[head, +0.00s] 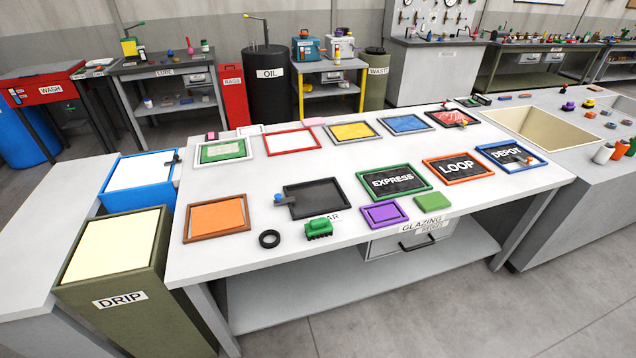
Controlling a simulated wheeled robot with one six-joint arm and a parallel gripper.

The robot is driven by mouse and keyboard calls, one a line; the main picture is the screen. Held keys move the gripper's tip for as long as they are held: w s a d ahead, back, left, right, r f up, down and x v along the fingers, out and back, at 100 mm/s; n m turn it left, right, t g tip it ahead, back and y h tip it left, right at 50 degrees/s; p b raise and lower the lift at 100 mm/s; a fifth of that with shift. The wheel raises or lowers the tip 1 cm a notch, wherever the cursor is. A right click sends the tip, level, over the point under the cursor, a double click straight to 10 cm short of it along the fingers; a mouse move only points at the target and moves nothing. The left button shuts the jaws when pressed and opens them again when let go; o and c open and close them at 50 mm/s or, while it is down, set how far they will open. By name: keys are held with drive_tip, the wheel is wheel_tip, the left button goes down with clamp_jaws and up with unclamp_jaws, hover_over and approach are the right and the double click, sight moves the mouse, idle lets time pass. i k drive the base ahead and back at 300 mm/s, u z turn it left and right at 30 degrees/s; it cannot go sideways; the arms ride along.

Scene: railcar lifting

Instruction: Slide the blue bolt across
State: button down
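A small blue piece (278,197), which looks like the bolt's knob, sits at the left edge of a dark grey framed panel (318,198) on the grey worktable. A short grey bar (291,201) runs beside it at the panel's edge. The piece is small in this view, so I cannot tell how far the bolt is slid. My gripper is not in view.
The worktable (262,177) holds several framed panels. A black ring (269,239), a green block (319,228) and a purple frame (384,214) lie in front of the dark panel. An orange panel (217,218) lies left. The DRIP bin (128,285) stands at the left.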

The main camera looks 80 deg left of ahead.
sight(277, 196)
drive_tip(key=u, duration=3.35)
drive_tip(key=i, duration=1.65)
